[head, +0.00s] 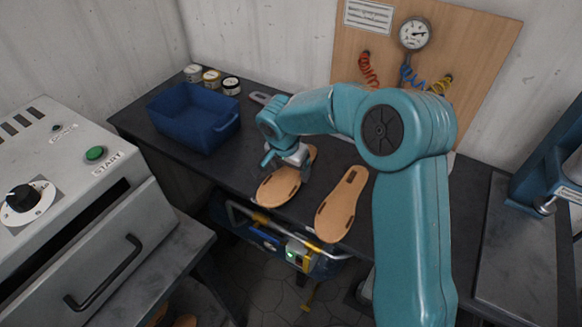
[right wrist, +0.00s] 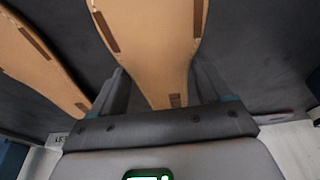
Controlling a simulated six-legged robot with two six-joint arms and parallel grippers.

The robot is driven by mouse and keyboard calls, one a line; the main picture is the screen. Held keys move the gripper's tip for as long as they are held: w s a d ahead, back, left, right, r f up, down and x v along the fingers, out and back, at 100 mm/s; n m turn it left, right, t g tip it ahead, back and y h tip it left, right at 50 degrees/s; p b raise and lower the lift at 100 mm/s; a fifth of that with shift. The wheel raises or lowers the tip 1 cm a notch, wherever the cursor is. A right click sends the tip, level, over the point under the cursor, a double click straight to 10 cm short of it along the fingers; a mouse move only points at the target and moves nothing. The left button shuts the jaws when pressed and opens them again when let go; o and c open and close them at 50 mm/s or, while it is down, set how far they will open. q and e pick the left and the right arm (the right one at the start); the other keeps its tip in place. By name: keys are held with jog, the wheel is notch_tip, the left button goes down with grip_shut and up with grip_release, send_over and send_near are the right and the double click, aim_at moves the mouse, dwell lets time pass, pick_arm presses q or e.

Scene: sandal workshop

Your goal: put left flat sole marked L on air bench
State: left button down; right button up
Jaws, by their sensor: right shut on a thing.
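Two tan flat soles with dark brown strips show on the dark bench (head: 240,165) in the head view. My right gripper (head: 289,166) is shut on the left-hand sole (head: 277,190), near its far, narrower end. In the right wrist view this sole (right wrist: 155,45) runs between the two dark fingers. The second sole (head: 342,206) lies to its right, apart from it, by the bench's front edge; it shows at the left in the right wrist view (right wrist: 38,55). I cannot read an L on either sole. My left gripper is out of view.
A blue bin (head: 193,118) and several small jars (head: 212,79) stand at the bench's back left. A grey machine with a START button (head: 95,153) is at left, and a blue press (head: 555,165) at right.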

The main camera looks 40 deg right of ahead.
jog(key=shift+f+b, duration=0.25)
jog(key=shift+b, duration=0.1)
jog(key=o, duration=1)
jog(key=v, duration=1.6)
jog(key=shift+r, duration=0.2)
jog(key=shift+s+a, duration=0.1)
jog(key=shift+s, duration=0.1)
